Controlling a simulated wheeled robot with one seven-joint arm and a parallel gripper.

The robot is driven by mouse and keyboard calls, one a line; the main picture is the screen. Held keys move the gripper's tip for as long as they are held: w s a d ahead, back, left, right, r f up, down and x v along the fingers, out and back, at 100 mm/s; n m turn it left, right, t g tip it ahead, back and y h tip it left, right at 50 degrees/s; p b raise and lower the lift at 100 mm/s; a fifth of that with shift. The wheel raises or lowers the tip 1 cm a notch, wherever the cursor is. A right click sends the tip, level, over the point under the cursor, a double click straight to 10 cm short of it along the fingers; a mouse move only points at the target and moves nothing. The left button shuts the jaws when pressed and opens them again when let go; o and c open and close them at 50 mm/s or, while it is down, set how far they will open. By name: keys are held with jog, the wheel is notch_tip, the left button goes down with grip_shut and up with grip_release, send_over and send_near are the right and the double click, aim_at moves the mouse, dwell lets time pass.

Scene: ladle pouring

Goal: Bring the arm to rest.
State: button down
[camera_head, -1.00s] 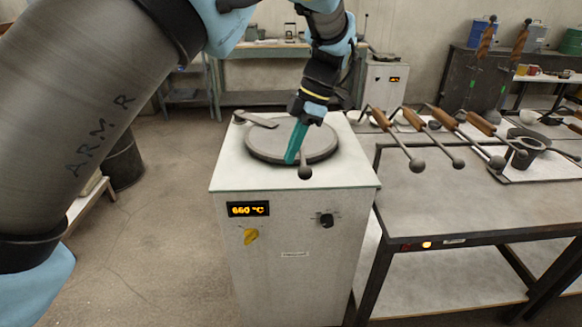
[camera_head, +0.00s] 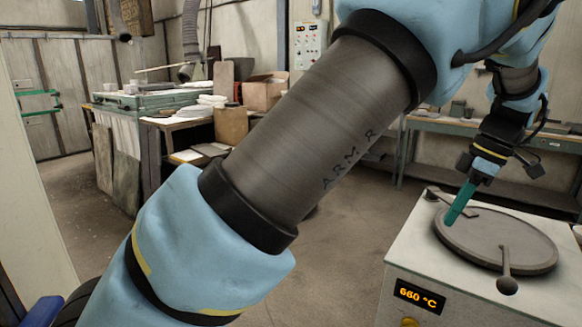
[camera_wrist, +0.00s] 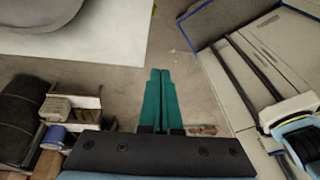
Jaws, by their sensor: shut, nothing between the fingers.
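My gripper (camera_head: 458,204) hangs above the furnace lid at the right of the head view, its green fingers pointing down. In the wrist view the two green fingers of my gripper (camera_wrist: 159,100) lie close together with nothing between them. The round grey lid (camera_head: 500,238) sits on top of the white furnace (camera_head: 408,258), whose display reads 660 °C. A ball-ended handle (camera_head: 506,284) shows at the lid's front edge. I cannot tell how much space lies between the fingertips and the lid.
A green workbench (camera_head: 552,138) stands behind the furnace. At the back left stand a table with a cardboard box (camera_head: 264,92) and a green-topped bench (camera_head: 150,98). Open floor (camera_head: 335,235) lies between these and the furnace.

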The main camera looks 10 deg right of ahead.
jog(key=w+a+f+m+h, duration=0.1)
jog(key=w+a, duration=0.4)
jog(key=a, duration=0.3)
jog(key=w+a+f+m+g, duration=0.1)
jog(key=w+a+m, duration=0.1)
jog(key=w+a, duration=0.35)
jog(key=w+a+f+m+h, duration=0.1)
jog(key=w+a, duration=0.2)
jog(key=a, duration=0.6)
jog(key=s+a+f+m, duration=0.1)
jog(key=s+a+m, duration=0.2)
jog(key=a, duration=0.9)
jog(key=s+a+f+m+t+h, duration=0.1)
jog(key=s+a+f+m, duration=0.1)
jog(key=a, duration=1.1)
jog(key=shift+s+m, duration=0.65)
jog(key=shift+m, duration=0.35)
jog(key=c, duration=1.6)
grip_release()
jog(key=shift+a, duration=0.1)
